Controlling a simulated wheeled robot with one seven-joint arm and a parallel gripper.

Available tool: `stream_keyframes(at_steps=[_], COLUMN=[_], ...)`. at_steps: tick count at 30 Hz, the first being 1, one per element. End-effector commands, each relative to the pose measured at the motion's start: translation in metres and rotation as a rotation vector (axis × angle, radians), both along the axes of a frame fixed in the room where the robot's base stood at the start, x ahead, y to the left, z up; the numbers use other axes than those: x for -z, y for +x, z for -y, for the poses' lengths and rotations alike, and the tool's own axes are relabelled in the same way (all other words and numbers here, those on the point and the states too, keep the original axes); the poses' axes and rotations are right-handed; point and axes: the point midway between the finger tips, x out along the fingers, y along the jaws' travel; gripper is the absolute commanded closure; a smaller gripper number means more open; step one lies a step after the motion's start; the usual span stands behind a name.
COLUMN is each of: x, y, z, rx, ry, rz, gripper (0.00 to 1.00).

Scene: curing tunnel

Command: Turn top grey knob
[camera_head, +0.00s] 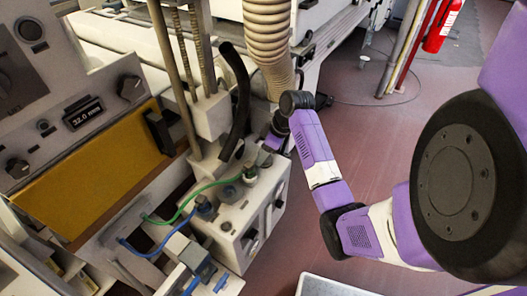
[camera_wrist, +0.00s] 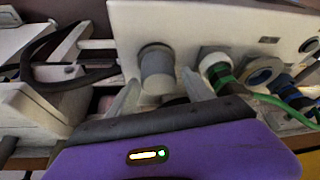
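The grey knob (camera_wrist: 157,68) is a short cylinder on the pale face of the connector box, left of the green-cable connector (camera_wrist: 216,70) in the wrist view. My gripper (camera_wrist: 160,86) is open, with one pale finger on each side of the knob. A gap seems to show between the fingers and the knob; contact cannot be told. In the head view my gripper (camera_head: 273,143) is at the far end of the connector box (camera_head: 228,240). The grey knob there (camera_head: 264,158) is small and partly hidden by my gripper.
A blue-cable connector (camera_head: 205,208) stands on the same box, with the green cable (camera_head: 195,190) arching beside it. A black hose (camera_head: 238,95) and a ribbed beige duct (camera_head: 268,45) hang close to my gripper.

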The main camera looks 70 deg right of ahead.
Motion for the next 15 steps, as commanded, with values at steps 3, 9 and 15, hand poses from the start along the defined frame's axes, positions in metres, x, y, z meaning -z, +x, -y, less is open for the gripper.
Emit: stream_keyframes(at_steps=[3, 9, 15], x=[-0.0002, -0.0004, -0.0046], y=[-0.0001, 0.0, 0.0014], z=[0.0, -0.0001, -0.0016], rx=[0.0, 0.001, 0.107], ry=[0.0, 0.0, 0.002], rz=[0.0, 0.0, 0.001], gripper=[0.67, 0.98, 0.98])
